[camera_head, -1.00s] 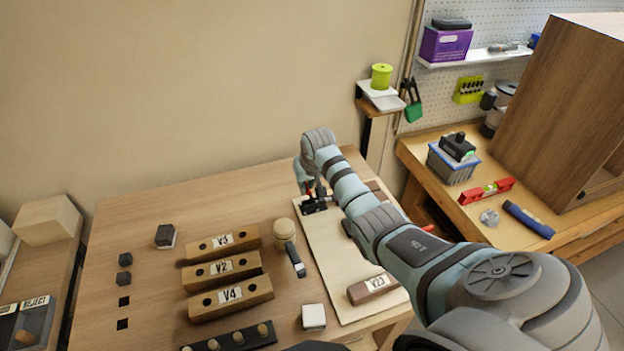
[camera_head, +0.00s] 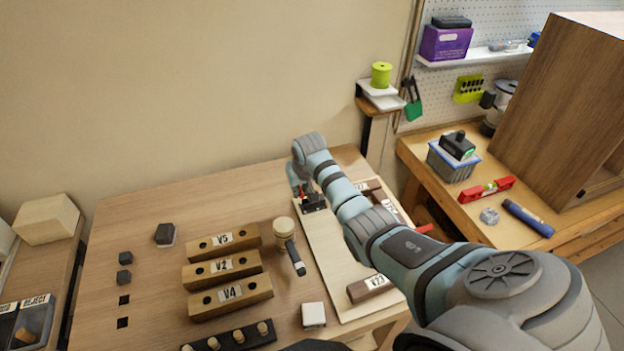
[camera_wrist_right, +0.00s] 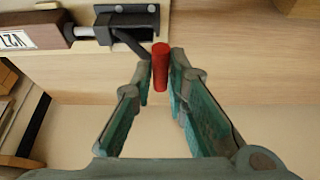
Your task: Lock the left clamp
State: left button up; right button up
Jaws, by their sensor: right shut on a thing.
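The left clamp (camera_head: 313,204) is a dark toggle clamp on the pale board's left edge. In the right wrist view its dark body (camera_wrist_right: 128,25) is at the top, and a lever runs to its red handle (camera_wrist_right: 161,68). My right gripper (camera_head: 302,190) is at this clamp. In the wrist view its fingers (camera_wrist_right: 162,75) are on either side of the red handle and shut on it. A brown block with a white label (camera_wrist_right: 32,31) lies in line with the clamp's plunger, whose tip is at or very near its end. My left gripper is not in view.
The pale board (camera_head: 325,265) also carries a brown block labelled V23 (camera_head: 370,288). A red handle (camera_head: 424,229) shows beyond my right arm. Wooden blocks (camera_head: 222,242), a round-headed tool (camera_head: 284,229) and a white block (camera_head: 314,315) lie left of the board.

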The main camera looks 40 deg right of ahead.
jog(key=shift+a+f, duration=0.25)
jog(key=shift+f, duration=0.05)
jog(key=shift+w+a+f+b, duration=0.2)
jog(key=shift+a+f+b, duration=0.15)
jog(key=shift+a+f, duration=0.25)
jog(key=shift+d+f, duration=0.1)
jog(key=shift+a+f+b, duration=0.2)
jog(key=shift+f+b, duration=0.15)
jog(key=shift+f, duration=0.1)
jog(key=o, duration=0.6)
jog(key=shift+w+f, duration=0.1)
jog(key=shift+w, duration=0.05)
jog(key=shift+o, duration=0.4)
jog(key=shift+w, duration=0.1)
